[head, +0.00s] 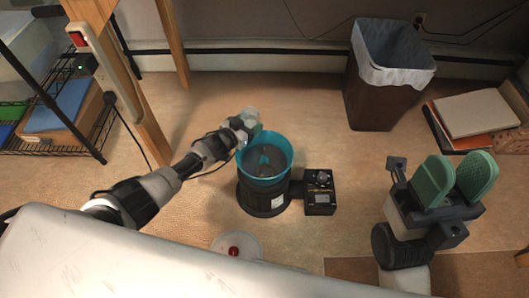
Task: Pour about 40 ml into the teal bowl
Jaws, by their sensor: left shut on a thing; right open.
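The teal bowl (288,166) sits upright on a dark round base (263,203) in the middle of the head view. Its inside looks dark grey, with a small teal patch; I cannot tell whether it holds anything. My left gripper (248,122) is at the bowl's far left rim. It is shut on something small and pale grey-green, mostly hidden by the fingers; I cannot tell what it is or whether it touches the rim. My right gripper (456,181), with two green pads, is open and empty at the right, well apart from the bowl.
A black control box (320,192) with a knob stands right beside the base. A pale round thing with a red centre (235,248) lies nearer. A lined bin (388,80) stands behind, a wire shelf (60,120) at left.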

